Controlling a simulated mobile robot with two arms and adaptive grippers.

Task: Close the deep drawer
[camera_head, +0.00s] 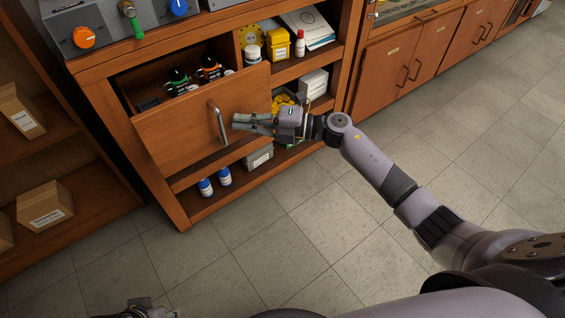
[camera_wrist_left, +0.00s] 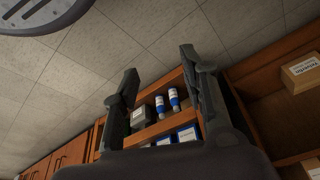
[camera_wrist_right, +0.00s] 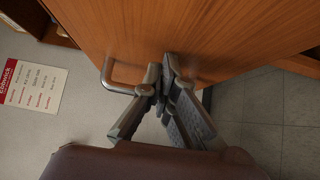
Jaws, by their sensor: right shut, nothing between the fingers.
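The deep drawer (camera_head: 170,132) is pulled out of the wooden bench, with its plain wood front and metal bar handle (camera_head: 218,122) facing me. Its inside shows behind the front, with dark bottles in it. My right gripper (camera_head: 236,122) is shut and empty, its fingertips close to the drawer front, just right of the handle. In the right wrist view the fingertips (camera_wrist_right: 168,62) are at the drawer front (camera_wrist_right: 200,30), beside the handle (camera_wrist_right: 110,78); I cannot tell if they touch. My left gripper (camera_wrist_left: 158,62) is open and empty, facing lower shelves.
Open shelves (camera_head: 272,68) with yellow containers and boxes are right of the drawer. A shelf with cardboard boxes (camera_head: 45,207) is at left. Knobs (camera_head: 84,37) sit on the bench top. The tiled floor (camera_head: 300,225) in front is clear.

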